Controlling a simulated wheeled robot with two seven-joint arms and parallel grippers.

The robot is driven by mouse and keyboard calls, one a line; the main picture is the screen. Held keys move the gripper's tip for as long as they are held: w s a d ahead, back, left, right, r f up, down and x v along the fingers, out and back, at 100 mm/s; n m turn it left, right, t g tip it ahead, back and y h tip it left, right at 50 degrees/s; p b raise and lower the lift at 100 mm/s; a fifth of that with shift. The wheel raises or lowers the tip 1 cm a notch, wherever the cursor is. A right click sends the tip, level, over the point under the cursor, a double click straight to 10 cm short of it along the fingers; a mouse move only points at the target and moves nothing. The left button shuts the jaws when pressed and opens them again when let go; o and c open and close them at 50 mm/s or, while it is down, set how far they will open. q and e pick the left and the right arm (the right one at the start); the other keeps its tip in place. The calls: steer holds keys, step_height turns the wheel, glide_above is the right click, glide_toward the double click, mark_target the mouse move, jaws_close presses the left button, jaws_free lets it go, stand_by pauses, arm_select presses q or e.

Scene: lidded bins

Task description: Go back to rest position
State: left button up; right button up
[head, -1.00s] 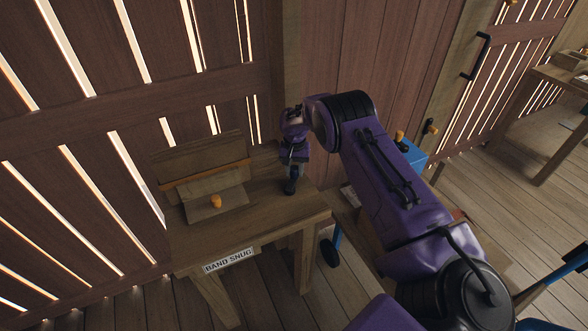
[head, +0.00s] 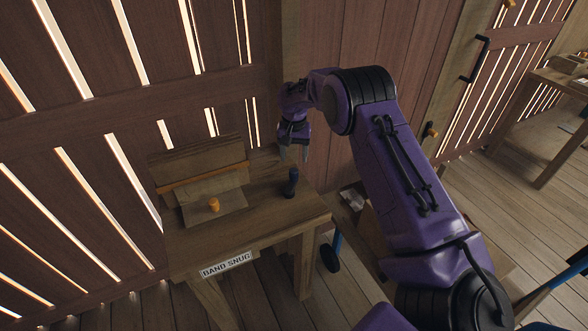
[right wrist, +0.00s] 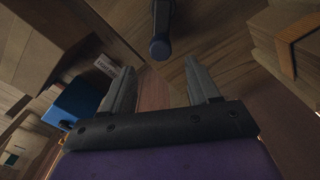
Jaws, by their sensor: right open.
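My right gripper (head: 293,150) is above the back right part of the small wooden table, with its fingers apart and nothing between them. In the right wrist view the same gripper (right wrist: 163,88) shows two grey fingers spread wide. A dark blue-black upright object (head: 290,183) stands on the table just below the gripper and apart from it. It also shows in the right wrist view (right wrist: 161,40), beyond the fingertips. My left gripper does not show.
The table (head: 250,222) bears a "BAND SNUG" label (head: 228,264). On it is a wooden lidded bin (head: 200,175) with an orange knob (head: 213,205). A plank wall stands close behind. A blue box (right wrist: 78,101) shows in the right wrist view.

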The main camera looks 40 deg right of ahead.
step_height(320, 180, up, 2)
steer(key=shift+r, duration=0.15)
stand_by(0.4)
